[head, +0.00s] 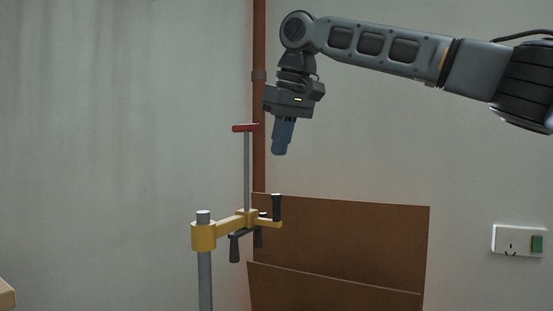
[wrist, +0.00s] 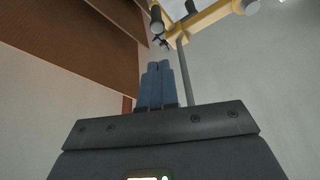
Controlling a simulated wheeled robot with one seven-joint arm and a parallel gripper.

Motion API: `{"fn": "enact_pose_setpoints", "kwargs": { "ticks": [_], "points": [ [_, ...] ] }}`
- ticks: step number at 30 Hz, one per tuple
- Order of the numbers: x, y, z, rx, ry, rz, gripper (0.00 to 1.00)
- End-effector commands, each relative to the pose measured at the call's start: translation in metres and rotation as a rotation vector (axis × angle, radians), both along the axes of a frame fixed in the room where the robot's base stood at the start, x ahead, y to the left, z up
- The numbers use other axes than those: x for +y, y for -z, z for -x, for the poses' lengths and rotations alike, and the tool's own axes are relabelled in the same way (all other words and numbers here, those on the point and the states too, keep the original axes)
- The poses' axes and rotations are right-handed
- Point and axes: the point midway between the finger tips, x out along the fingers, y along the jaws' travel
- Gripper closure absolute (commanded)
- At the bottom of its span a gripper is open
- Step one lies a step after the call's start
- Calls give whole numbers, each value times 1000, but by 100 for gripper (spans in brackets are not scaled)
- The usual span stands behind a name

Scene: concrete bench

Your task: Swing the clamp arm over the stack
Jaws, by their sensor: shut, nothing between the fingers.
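The clamp arm (head: 232,226) is a yellow bar on a collar around a grey upright post (head: 205,280). It reaches right from the post and carries a thin vertical rod with a red handle (head: 243,128) on top and dark knobs. In the wrist view the yellow clamp arm (wrist: 205,20) shows at the top, with the rod (wrist: 184,75) running down from it. My gripper (head: 279,153) is shut and empty, pointing down. The blue fingers (wrist: 156,68) are together in the wrist view. I see no stack.
Brown boards (head: 345,240) lean against the wall behind the clamp. A reddish pipe (head: 259,110) runs up the wall behind the rod. A white socket (head: 518,241) is on the right wall. A pale edge (head: 6,294) shows at the lower left.

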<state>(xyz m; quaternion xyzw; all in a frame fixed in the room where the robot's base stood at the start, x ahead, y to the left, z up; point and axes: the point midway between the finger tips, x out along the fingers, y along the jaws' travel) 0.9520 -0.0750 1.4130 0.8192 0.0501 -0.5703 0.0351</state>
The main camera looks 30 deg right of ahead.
Motion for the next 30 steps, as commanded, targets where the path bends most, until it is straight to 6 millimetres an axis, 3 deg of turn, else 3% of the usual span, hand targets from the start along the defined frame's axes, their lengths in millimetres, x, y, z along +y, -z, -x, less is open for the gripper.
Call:
{"fn": "enact_pose_setpoints", "kwargs": {
  "ticks": [15, 30],
  "points": [
    [4, 74, -27, 2, 0, 0, 100],
    [4, 84, -30, 1, 0, 0, 100]
  ]
}}
